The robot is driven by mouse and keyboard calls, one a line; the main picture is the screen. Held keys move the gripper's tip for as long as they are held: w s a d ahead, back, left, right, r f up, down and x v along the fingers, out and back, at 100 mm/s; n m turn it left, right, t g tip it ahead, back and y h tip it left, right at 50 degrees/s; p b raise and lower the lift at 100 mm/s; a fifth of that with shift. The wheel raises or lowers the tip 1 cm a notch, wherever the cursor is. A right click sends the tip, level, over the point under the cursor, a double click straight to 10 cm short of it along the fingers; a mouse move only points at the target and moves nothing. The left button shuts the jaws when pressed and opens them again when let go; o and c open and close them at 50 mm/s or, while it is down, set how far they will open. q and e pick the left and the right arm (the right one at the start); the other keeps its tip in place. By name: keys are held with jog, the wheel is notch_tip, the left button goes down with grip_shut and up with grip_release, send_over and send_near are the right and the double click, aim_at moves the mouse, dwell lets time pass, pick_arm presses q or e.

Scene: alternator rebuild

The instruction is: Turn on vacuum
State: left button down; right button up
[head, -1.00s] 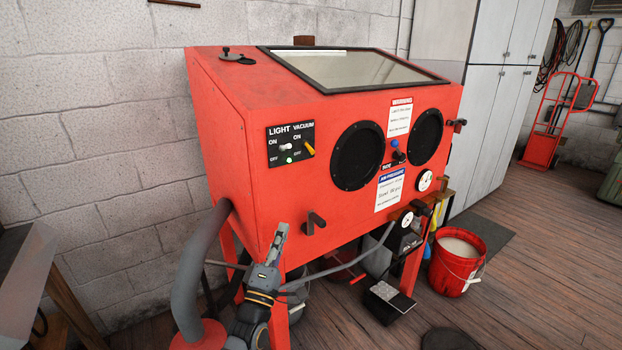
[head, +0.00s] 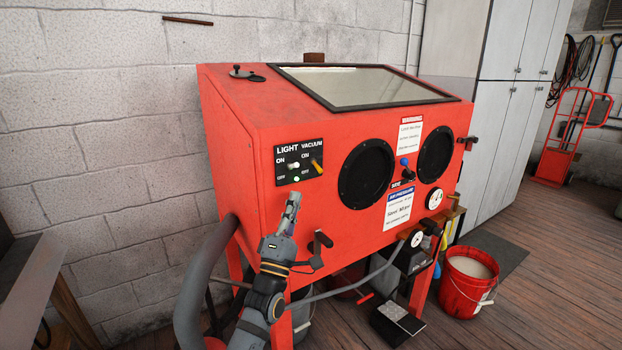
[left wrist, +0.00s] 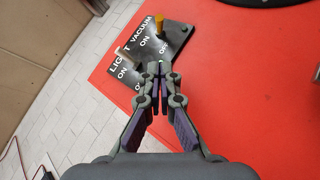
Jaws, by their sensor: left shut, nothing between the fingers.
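The red blast cabinet (head: 310,130) carries a black switch panel (head: 298,163) on its front left. The yellow vacuum switch (head: 316,166) is on the panel's right side, with a white light switch (head: 293,166) to its left. In the left wrist view the yellow vacuum switch (left wrist: 161,28) stands out beyond my fingertips. My left gripper (head: 294,197) is shut and empty, just below the panel in the head view. Its closed fingers (left wrist: 152,70) cover part of the panel in the wrist view. My right gripper is not in view.
Two black glove ports (head: 367,174) and a dark handle (head: 323,240) are on the cabinet front. A grey hose (head: 200,275) runs at the lower left. A red bucket (head: 469,282) stands on the floor at right. A block wall is behind.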

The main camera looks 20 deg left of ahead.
aim_at(315, 167)
pick_arm(q)
jog(key=w+r, duration=0.1)
jog(key=w+d+r, duration=0.1)
jog(key=w+d+r+p, duration=0.1)
jog(key=shift+w+r, duration=0.3)
jog(key=shift+w, duration=0.1)
jog(key=shift+w+d+r, duration=0.15)
jog(key=shift+w+d, duration=0.05)
jog(key=shift+d, duration=0.2)
jog(key=shift+a, duration=0.1)
